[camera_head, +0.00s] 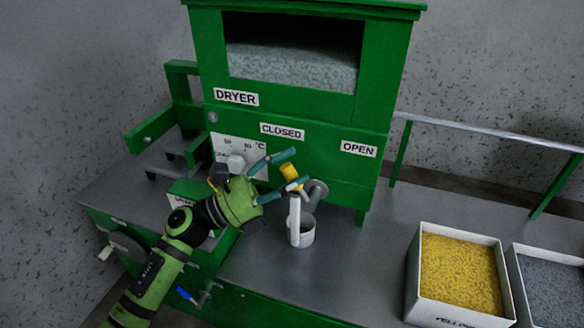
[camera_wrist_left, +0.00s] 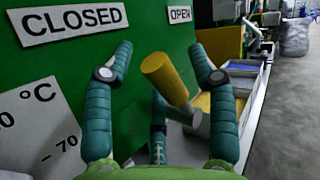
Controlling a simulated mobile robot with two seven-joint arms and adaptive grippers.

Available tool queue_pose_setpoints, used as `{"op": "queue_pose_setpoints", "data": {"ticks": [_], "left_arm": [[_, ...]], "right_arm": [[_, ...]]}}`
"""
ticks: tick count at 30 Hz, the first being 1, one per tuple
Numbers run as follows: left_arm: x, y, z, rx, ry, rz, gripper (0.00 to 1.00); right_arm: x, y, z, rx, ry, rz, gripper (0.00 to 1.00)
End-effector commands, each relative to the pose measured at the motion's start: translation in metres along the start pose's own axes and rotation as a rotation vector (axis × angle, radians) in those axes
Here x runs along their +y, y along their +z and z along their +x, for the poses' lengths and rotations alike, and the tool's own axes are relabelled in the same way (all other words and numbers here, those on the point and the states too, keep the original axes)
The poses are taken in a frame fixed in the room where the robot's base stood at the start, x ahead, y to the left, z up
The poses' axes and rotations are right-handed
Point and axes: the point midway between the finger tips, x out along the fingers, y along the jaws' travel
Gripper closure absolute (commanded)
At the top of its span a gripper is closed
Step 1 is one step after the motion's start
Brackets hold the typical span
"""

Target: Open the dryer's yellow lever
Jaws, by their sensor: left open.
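The green dryer (camera_head: 290,108) stands on the grey bench, with labels CLOSED (camera_head: 282,131) and OPEN (camera_head: 358,149) on its front. The yellow lever (camera_head: 290,172) sits below and between these labels, beside a grey round outlet. It points up and to the left, toward the CLOSED side. My left gripper (camera_head: 277,175) is open in front of the dryer, with its fingers around the lever region. In the left wrist view the yellow lever (camera_wrist_left: 165,76) stands between the spread teal fingers (camera_wrist_left: 160,70), with no visible finger contact. My right gripper is not in view.
A white mug (camera_head: 306,232) stands under the outlet. A bin of yellow granules (camera_head: 460,275) and a bin of grey granules (camera_head: 554,288) stand at the right. A metal rail (camera_head: 480,130) runs behind them. A temperature dial (camera_head: 236,163) is left of my gripper.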

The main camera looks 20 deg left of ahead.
Motion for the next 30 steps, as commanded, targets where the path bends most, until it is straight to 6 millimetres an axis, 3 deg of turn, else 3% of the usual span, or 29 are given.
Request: {"op": "queue_pose_setpoints", "data": {"ticks": [6,7,9,11,22,30], "left_arm": [[0.000,-0.001,0.000,0.000,0.000,-0.001,0.42],[0.000,-0.001,0.000,0.000,0.000,-0.001,0.50],[0.000,-0.001,0.000,0.000,0.000,-0.001,0.78],[0.000,-0.001,0.000,0.000,0.000,-0.001,1.00],[-0.002,0.001,0.002,0.021,0.000,0.013,1.00],[-0.008,0.005,0.012,0.140,0.004,0.092,1.00]], "right_arm": [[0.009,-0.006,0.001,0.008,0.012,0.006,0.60],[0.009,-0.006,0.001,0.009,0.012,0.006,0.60],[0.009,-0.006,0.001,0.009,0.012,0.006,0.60],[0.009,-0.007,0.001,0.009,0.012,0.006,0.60],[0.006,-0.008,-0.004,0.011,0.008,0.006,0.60],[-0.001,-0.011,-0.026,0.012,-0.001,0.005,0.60]]}}
